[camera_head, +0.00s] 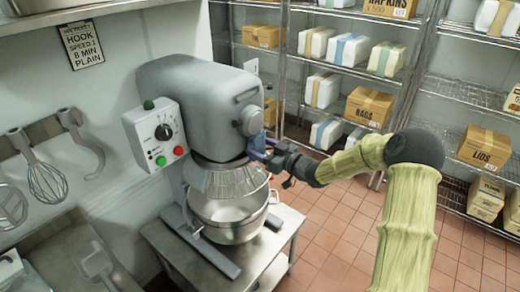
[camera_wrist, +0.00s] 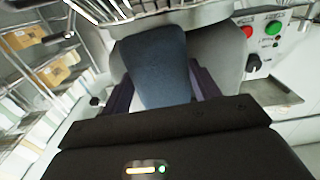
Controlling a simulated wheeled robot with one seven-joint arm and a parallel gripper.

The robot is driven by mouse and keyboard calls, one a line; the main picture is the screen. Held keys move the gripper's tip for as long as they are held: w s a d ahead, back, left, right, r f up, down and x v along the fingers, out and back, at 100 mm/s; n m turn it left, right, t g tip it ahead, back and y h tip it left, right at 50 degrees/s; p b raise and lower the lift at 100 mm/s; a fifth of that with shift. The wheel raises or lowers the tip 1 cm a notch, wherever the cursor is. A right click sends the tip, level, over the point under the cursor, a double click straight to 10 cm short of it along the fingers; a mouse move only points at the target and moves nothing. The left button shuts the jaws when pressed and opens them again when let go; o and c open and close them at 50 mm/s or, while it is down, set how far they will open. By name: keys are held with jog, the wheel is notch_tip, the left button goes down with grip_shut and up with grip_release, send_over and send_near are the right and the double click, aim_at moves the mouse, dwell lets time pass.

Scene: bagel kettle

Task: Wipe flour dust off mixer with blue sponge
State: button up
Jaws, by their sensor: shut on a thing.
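The mixer (camera_head: 195,95) is a large grey stand mixer with a control box, a wire bowl guard and a steel bowl (camera_head: 230,212) under its head. My gripper (camera_head: 270,153) is at the right side of the mixer head, just above the guard. In the wrist view my gripper (camera_wrist: 155,90) is shut on the blue sponge (camera_wrist: 155,65), which sits between the two dark fingers. The sponge is up close to the grey mixer body (camera_wrist: 222,50); I cannot tell whether they touch. In the head view the sponge is mostly hidden. No flour dust can be made out clearly.
The mixer stands on a steel table (camera_head: 265,240). Wire shelves with boxes and wrapped packs (camera_head: 375,105) stand behind and right. A whisk (camera_head: 45,180) and hooks hang on the left wall above a steel counter (camera_head: 60,240). The tiled floor (camera_head: 335,225) is clear at right.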

jog(key=shift+a, duration=0.1)
jog(key=shift+w+d+r, duration=0.15)
jog(key=shift+w+d, duration=0.25)
jog(key=shift+w, duration=0.05)
jog(key=shift+c, duration=0.2)
jog(key=shift+o, duration=0.2)
jog(key=shift+w+d+p, duration=0.3)
jog(key=shift+w+d, duration=0.05)
jog(key=shift+v, duration=4.05)
jog(key=shift+c, duration=0.2)
